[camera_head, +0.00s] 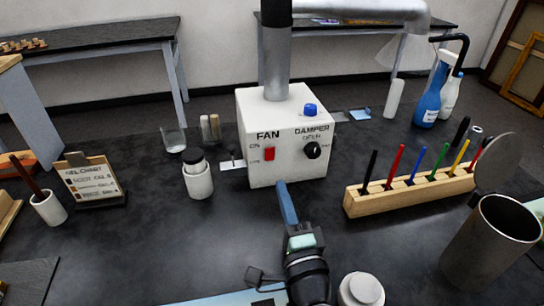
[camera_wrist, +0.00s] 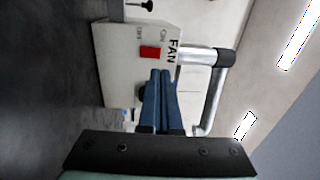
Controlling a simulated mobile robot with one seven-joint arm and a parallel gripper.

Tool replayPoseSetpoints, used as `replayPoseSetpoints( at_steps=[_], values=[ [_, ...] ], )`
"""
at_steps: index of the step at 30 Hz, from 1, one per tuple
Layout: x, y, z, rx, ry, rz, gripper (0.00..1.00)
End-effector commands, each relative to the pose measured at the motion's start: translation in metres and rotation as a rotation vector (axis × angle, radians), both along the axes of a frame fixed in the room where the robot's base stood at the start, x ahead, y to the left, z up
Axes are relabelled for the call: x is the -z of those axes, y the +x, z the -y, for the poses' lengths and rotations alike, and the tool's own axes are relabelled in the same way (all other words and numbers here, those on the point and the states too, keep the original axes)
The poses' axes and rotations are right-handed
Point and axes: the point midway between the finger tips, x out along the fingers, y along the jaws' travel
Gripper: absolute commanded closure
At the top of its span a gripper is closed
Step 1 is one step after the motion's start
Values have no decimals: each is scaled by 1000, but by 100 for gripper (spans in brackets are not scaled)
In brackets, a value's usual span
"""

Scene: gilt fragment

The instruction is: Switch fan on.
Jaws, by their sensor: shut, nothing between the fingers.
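The white fan control box (camera_head: 262,168) stands on the dark bench in the middle of the head view. Its front carries the label FAN with a red rocker switch (camera_head: 269,154) at left, and DAMPER with a black knob (camera_head: 312,151) at right. A blue button sits on its top. In the wrist view the box is turned sideways and the red switch (camera_wrist: 150,52) shows clear, just beyond my fingertips. My gripper (camera_head: 281,184) is shut and empty, its blue fingers pointing at the box's lower front, below the switch. Whether the fingertips touch the box I cannot tell.
A metal duct (camera_head: 276,65) rises from the box. A wooden rack (camera_head: 410,190) of coloured pens is at right, with a metal cup (camera_head: 490,245) in front. A white jar (camera_head: 198,180) and a sign (camera_head: 92,180) are at left. The bench left of my arm is mostly clear.

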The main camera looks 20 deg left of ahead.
Motion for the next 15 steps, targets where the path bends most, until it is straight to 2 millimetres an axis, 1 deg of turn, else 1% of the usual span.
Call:
replayPoseSetpoints(
  at_steps=[1,6,12,15],
  values=[
    [-5,10,-8,-3,1,3,100],
    [-8,38,-26,-2,0,2,100],
    [-12,63,-44,-2,-1,2,100],
    [-13,71,-48,-1,-1,1,100]
  ],
)
